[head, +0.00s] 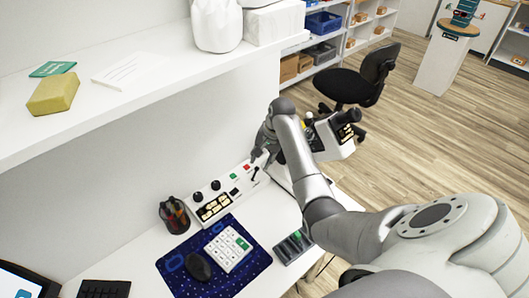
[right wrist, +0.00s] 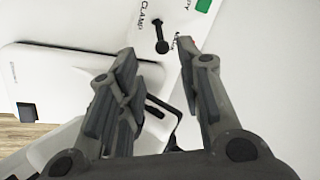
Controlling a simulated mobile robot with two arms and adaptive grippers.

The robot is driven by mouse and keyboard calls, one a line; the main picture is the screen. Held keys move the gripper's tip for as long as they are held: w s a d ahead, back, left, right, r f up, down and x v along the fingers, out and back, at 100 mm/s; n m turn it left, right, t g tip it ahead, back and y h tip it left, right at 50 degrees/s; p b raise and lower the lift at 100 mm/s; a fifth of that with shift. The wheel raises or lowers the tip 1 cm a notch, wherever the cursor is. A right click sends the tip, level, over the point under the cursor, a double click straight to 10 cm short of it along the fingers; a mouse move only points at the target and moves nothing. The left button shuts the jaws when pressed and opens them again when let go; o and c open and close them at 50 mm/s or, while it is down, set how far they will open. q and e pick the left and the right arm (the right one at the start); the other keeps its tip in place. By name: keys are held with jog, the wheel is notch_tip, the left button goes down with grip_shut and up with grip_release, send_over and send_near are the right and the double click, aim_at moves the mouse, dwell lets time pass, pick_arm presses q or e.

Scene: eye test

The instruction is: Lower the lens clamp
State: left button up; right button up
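The lens clamp control is a small black lever with a round knob on the white control panel (head: 222,196). It shows in the right wrist view (right wrist: 161,46) beside the printed word CLAMP, and in the head view (head: 255,173) just below my right gripper. My right gripper (head: 262,158) is open and empty at the panel's far end. In the right wrist view its fingers (right wrist: 166,58) spread on either side of the lever's knob, with a gap showing around it. The white and black lens instrument (head: 335,138) stands behind my right arm, partly hidden. My left gripper is not in view.
The panel also has black knobs and colored buttons. A pen cup (head: 174,215), a blue mat (head: 178,272) with mouse and calculator, and a dark tray (head: 293,246) lie nearby. A white shelf (head: 120,104) overhangs the desk at left.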

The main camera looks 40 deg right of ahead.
jog(key=shift+v, duration=1.35)
jog(key=shift+f, duration=0.1)
